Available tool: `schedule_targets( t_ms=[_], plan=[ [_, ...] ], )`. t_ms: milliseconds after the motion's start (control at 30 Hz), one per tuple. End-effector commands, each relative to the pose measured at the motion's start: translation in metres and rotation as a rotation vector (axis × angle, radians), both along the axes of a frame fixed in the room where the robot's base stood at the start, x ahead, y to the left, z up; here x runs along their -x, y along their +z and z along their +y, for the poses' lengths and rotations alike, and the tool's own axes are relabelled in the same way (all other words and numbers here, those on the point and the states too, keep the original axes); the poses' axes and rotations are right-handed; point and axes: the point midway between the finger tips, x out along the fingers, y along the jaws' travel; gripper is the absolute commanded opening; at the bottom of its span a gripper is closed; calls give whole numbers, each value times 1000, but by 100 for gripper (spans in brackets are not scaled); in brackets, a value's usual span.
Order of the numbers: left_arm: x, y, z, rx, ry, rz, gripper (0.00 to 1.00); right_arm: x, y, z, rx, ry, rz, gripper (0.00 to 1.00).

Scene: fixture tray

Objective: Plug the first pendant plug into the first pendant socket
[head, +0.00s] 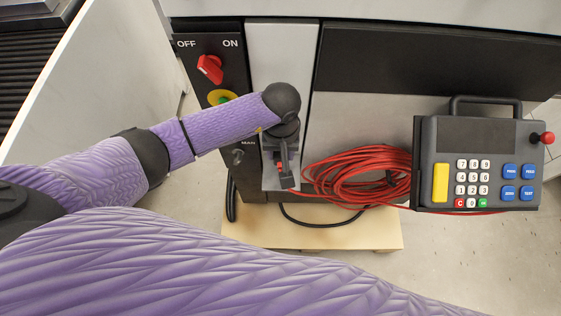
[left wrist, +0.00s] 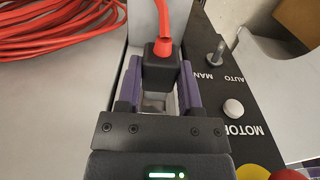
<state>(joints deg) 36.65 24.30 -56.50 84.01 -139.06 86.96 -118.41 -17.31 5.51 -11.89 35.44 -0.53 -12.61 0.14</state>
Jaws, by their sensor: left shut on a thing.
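A red cable (left wrist: 168,22) leaves the plug's far end. In the head view only a small red part (head: 280,166) shows beside the gripper. A grey bracket (head: 268,178) shows just behind the gripper. I cannot make out the socket opening or whether the plug touches it. My right gripper is not in view.
A coil of red cable (head: 355,172) lies right of the gripper. The teach pendant (head: 475,165) hangs further right. The switch panel (head: 213,85) carries a red knob (head: 210,68). A wooden pallet (head: 330,236) lies below. A white wall (head: 95,75) stands at left.

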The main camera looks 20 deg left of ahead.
Motion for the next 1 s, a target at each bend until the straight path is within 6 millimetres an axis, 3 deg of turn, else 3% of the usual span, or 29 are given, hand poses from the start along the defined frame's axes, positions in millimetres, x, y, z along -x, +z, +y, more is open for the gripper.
schedule_targets(
  t_ms=[300,1000],
  plan=[
    [-17,-1,5,0,0,1,0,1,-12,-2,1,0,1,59],
    [-18,0,5,0,-1,1,0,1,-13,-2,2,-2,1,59]
  ],
)
